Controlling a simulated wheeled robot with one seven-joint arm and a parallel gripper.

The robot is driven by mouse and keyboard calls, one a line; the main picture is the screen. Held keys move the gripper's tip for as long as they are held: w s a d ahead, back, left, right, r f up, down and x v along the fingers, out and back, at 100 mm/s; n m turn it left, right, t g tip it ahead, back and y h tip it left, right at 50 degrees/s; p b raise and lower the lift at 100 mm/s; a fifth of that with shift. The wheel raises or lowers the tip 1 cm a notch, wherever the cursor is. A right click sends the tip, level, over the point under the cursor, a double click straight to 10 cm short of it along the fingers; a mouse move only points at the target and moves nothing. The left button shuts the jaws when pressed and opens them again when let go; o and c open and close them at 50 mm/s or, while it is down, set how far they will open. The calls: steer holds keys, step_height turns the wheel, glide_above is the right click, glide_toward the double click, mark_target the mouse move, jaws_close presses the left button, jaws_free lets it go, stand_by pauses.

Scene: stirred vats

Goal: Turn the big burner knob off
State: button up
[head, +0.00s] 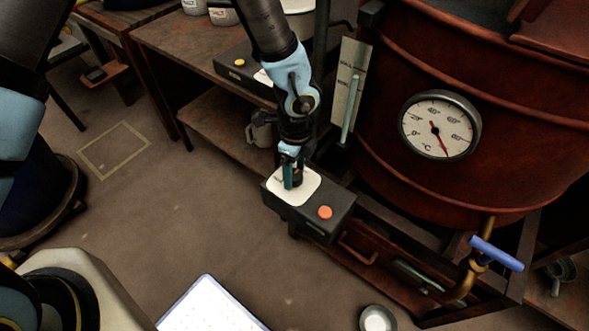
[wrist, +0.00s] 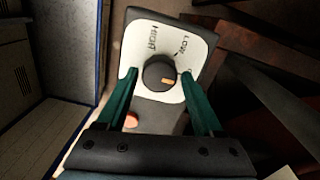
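The big burner knob (wrist: 158,73) is dark and round with an orange mark that points to the lower right in the wrist view. It sits on a white dial plate (wrist: 143,28) lettered HIGH and LOW; another label is mostly hidden by the right finger. My gripper (wrist: 159,72) is open, with its green fingertips on either side of the knob and a gap at each side. In the head view my gripper (head: 292,183) points down over the white plate (head: 312,184) of a dark control box (head: 338,219), and the knob is largely hidden.
A red-orange button (head: 325,212) is on the same box. The red vat (head: 385,150) with a thermometer dial (head: 437,127) stands close on the right. A blue-handled tap (head: 496,253) juts out below it. A second box with a yellow button (head: 239,62) sits behind on the bench.

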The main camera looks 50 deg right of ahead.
mark_target(295, 173)
steer(key=shift+o, duration=1)
steer(key=shift+r, duration=0.1)
step_height(295, 173, up, 11)
steer(key=shift+d+f, duration=0.15)
steer(key=shift+f, duration=0.05)
